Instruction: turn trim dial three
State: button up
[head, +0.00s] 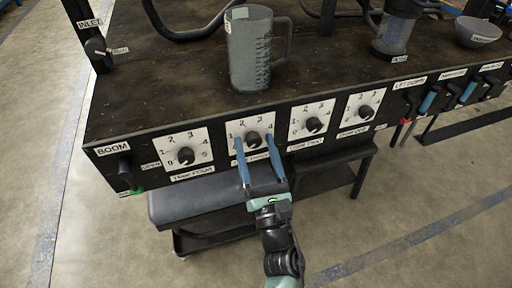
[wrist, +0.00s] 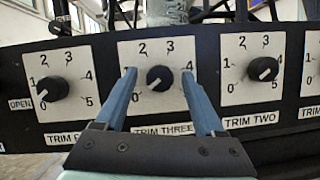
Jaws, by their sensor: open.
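Trim dial three is a black round knob (wrist: 160,78) on a white plate numbered 0 to 5, labelled TRIM THREE. In the wrist view its pale pointer mark is at the lower left, toward the 0. In the head view it is the second dial from the left (head: 253,138). My gripper (head: 255,143) is open, with its blue fingers on either side of the knob. In the wrist view the gripper (wrist: 159,72) has a visible gap between each fingertip and the knob. The fingers hide parts of the plate, and I cannot tell whether they reach the knob's depth.
Similar dials stand close by: one at left (wrist: 54,88) and trim two at right (wrist: 263,69). A BOOM lever (head: 125,172) is at the panel's left end, and several blue-handled levers (head: 428,102) at its right. A grey jug (head: 252,50) stands above the dials.

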grip_shut()
dwell(0.4)
